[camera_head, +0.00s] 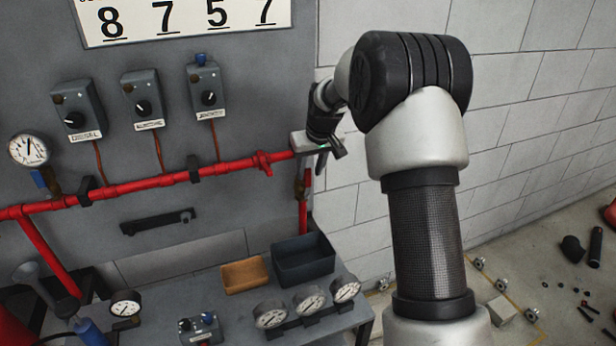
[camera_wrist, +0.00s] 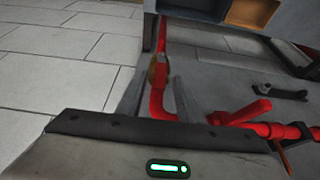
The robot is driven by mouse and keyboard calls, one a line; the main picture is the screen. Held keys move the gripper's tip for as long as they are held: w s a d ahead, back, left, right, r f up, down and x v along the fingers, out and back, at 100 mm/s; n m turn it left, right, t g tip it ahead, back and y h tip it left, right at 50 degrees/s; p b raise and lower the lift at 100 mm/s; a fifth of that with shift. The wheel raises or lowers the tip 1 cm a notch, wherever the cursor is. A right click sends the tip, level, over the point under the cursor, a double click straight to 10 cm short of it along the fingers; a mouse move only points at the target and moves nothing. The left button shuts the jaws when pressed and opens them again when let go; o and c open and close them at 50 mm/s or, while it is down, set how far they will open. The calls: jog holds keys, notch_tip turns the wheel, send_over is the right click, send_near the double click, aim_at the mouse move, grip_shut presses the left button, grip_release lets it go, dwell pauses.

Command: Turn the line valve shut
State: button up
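A red pipe (camera_head: 130,184) runs across the grey panel and turns down at its right end. A brass valve-like fitting (camera_head: 301,186) sits on the vertical part; it also shows small in the wrist view (camera_wrist: 152,72). A red handle-like piece (camera_head: 263,163) sticks out of the horizontal pipe, also seen in the wrist view (camera_wrist: 248,113). Which of these is the line valve I cannot tell for certain. My gripper (camera_head: 322,158) is at the pipe's right end. In the wrist view its two grey fingers (camera_wrist: 158,92) stand apart, with the red pipe showing between them; contact is unclear.
A bench below holds a dark bin (camera_head: 304,262), a tan tray (camera_head: 246,275) and several gauges (camera_head: 310,299). Switch boxes (camera_head: 143,98) and a pressure gauge (camera_head: 28,150) are on the panel. A black bracket (camera_head: 158,221) is below the pipe. Loose parts lie on the right floor.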

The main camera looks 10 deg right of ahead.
aim_at(309, 175)
jog(key=shift+x, duration=1.9)
jog(key=shift+s, duration=0.1)
grip_shut()
